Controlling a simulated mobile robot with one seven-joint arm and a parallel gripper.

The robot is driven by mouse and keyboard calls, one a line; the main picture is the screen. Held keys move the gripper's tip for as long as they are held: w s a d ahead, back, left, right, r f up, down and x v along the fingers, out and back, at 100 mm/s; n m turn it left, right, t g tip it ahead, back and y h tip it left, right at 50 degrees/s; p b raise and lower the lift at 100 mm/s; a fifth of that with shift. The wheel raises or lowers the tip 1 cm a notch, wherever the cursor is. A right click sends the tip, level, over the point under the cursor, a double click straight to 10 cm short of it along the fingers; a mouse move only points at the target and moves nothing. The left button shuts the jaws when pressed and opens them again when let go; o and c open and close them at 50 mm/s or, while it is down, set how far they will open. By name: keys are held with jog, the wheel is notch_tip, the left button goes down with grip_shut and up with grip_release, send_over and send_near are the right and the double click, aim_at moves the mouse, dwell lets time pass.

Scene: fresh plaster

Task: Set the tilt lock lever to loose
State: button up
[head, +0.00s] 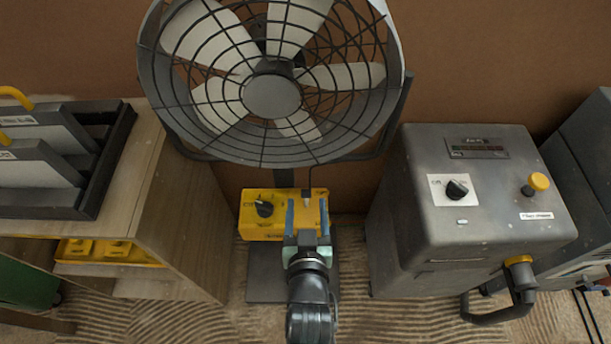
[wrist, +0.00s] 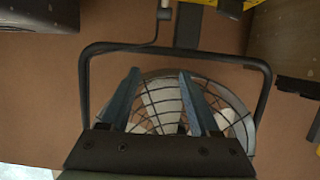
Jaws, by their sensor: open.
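A large grey caged fan (head: 272,97) stands in the middle of the head view, held by a dark U-shaped bracket. The same bracket (wrist: 200,52) crosses the wrist view, with the fan cage behind it. A thin bent rod with a pale end (head: 307,195) hangs below the bracket; it also shows in the wrist view (wrist: 164,12). I cannot tell whether it is the tilt lock lever, and no lever label is readable. My gripper (head: 306,217) is open and empty, its blue fingers in front of the yellow box. In the wrist view, its fingers (wrist: 159,85) point towards the fan.
The yellow box (head: 262,226) with a black knob (head: 264,208) sits under the fan. A grey cabinet (head: 475,205) with a dial, a yellow button and a yellow-and-black handle (head: 518,285) stands right. A wooden bench (head: 170,220) with a dark tray stands left.

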send_near(306, 195)
jog(key=s+r, duration=0.1)
jog(key=r, duration=0.1)
jog(key=g, duration=0.1)
jog(key=b+x, duration=0.2)
jog(key=x, duration=1)
jog(key=shift+w+f, duration=0.2)
jog(key=shift+f, duration=0.1)
grip_shut()
